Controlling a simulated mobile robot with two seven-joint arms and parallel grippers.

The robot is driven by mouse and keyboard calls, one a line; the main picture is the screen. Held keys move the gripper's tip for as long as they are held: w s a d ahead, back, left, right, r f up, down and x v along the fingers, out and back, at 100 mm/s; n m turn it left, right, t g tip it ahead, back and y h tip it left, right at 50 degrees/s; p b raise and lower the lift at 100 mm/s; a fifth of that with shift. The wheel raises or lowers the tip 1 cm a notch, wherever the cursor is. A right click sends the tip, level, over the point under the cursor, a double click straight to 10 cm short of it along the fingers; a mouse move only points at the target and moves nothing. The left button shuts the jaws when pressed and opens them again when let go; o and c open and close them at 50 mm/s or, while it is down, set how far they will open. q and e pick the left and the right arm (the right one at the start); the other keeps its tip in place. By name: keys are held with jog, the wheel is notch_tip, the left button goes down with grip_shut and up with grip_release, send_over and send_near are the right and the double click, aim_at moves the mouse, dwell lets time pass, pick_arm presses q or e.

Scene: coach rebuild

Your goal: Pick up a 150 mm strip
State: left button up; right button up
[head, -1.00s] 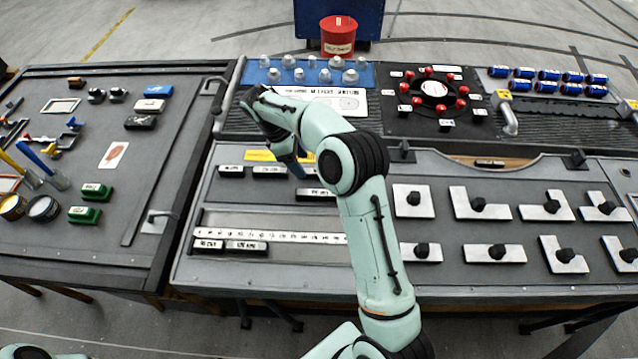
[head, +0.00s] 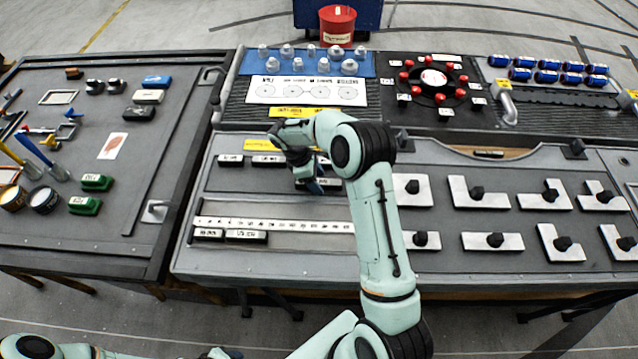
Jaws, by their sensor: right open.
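Several short black strips with white labels lie on the grey bench panel. Two lie in the upper row, one at the left (head: 230,160) and one beside it (head: 268,160). Another black strip (head: 330,185) lies lower, partly behind my right gripper. Two more lie below the white ruler (head: 275,224), a left one (head: 208,234) and a right one (head: 246,236). The label lengths are too small to read. My right gripper (head: 312,184) is open, pointing down over the lower strip; its fingertips are partly hidden and contact cannot be told. My left gripper is not clearly visible.
Metal plates with black knobs (head: 478,191) fill the panel's right side. A blue mat (head: 345,68) with metal knobs and a round black fixture (head: 433,100) stand behind. Green blocks (head: 97,182) lie on the left bench. The panel around the ruler is mostly clear.

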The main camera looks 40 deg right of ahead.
grip_shut()
dwell(0.3)
